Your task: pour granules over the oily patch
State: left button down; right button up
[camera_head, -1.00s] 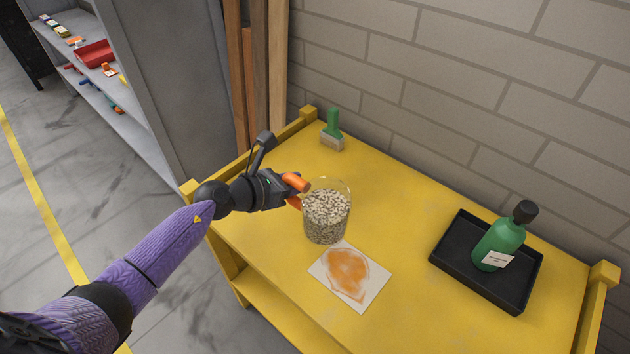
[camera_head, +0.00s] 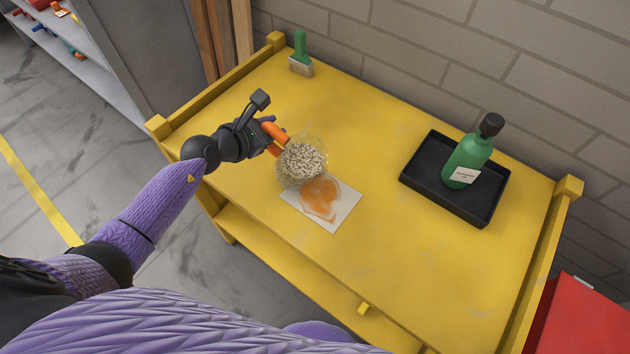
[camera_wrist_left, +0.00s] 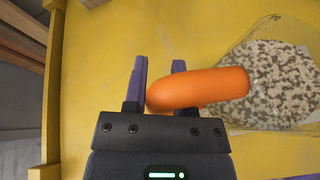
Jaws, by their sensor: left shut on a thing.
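A clear container of speckled grey-white granules (camera_head: 300,160) is held over the yellow workbench, and its granules also show in the left wrist view (camera_wrist_left: 275,85). My left gripper (camera_head: 272,138) is shut on its orange handle (camera_wrist_left: 205,88), from the left side. The oily patch (camera_head: 320,197) is an orange-brown stain on a white square sheet (camera_head: 340,217). The container sits just behind the patch in the head view and overlaps the sheet's back corner. I cannot tell its exact height above the bench. My right gripper is not in view.
A black tray (camera_head: 418,190) with a green black-capped bottle (camera_head: 468,160) stands at the right of the yellow workbench (camera_head: 380,280). A green-handled brush (camera_head: 301,55) stands at the back left. The bench has raised side rails. A red object (camera_head: 580,320) is at lower right.

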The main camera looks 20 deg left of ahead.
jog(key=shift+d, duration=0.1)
pick_arm(q)
jog(key=shift+p, duration=0.45)
jog(key=shift+d, duration=0.1)
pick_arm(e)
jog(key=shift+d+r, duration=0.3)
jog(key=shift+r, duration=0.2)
pick_arm(q)
jog(key=shift+m, duration=0.3)
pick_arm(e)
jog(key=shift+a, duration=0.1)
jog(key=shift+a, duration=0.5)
pick_arm(q)
jog(key=shift+r, duration=0.1)
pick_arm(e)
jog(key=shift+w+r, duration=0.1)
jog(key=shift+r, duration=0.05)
